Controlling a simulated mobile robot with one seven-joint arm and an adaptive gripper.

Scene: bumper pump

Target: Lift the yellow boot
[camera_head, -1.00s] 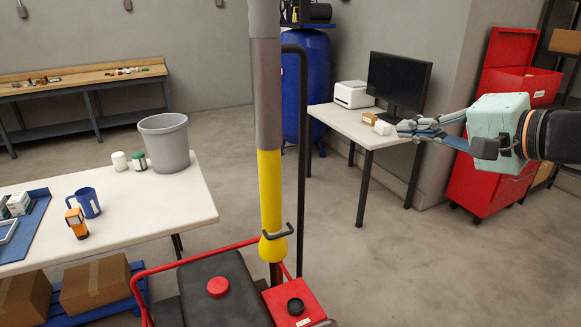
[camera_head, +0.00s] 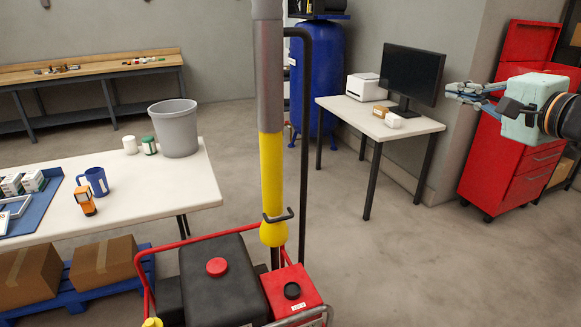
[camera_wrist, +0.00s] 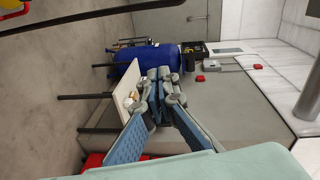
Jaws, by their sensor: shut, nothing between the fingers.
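The yellow boot (camera_head: 272,185) is a tall yellow sleeve around the lower part of a grey upright post, flaring at its bottom end. It stands upright in the middle of the head view, just above a black and red machine (camera_head: 225,275). A black hooked bar sits across its lower end. My gripper (camera_head: 462,92) is at the far right of the head view, well apart from the boot. In the wrist view my gripper (camera_wrist: 160,78) is shut and empty, its fingertips together.
A white table (camera_head: 160,195) with a grey bin (camera_head: 175,128) and a blue mug (camera_head: 94,181) stands at left. A desk (camera_head: 400,128) with a monitor (camera_head: 412,78) stands behind at right. A red tool cabinet (camera_head: 510,160) is behind my gripper. Open floor lies at the lower right.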

